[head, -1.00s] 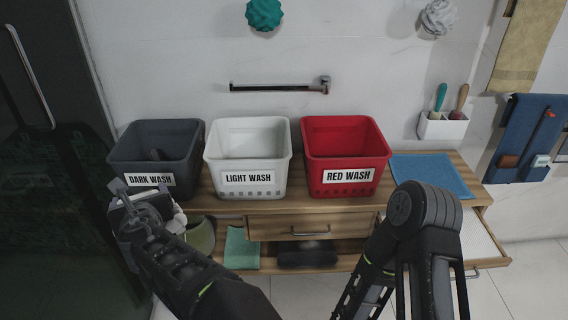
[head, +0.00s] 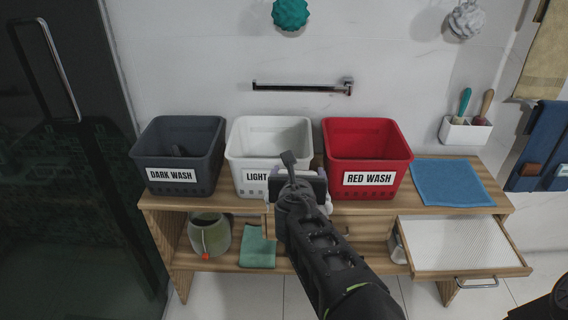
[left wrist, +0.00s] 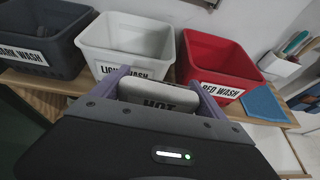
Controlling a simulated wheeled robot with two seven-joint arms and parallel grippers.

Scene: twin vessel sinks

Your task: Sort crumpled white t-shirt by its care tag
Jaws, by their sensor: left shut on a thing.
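My left gripper (head: 297,178) is shut on a white thing, seemingly the t-shirt (left wrist: 158,96), in front of the white bin. In the left wrist view dark "HOT" lettering shows on it between the two purple fingers. In the head view my gripper hides most of it. The grey DARK WASH bin (head: 205,150), the white LIGHT WASH bin (head: 240,152) and the red RED WASH bin (head: 368,152) stand in a row on the wooden counter. My gripper covers part of the LIGHT WASH label. My right gripper is out of view.
A blue mat (head: 452,183) lies right of the red bin. A drawer (head: 455,243) stands open below it. A green-grey pot (head: 209,236) and a green cloth (head: 258,247) are on the lower shelf. A towel bar (head: 300,87) is on the wall.

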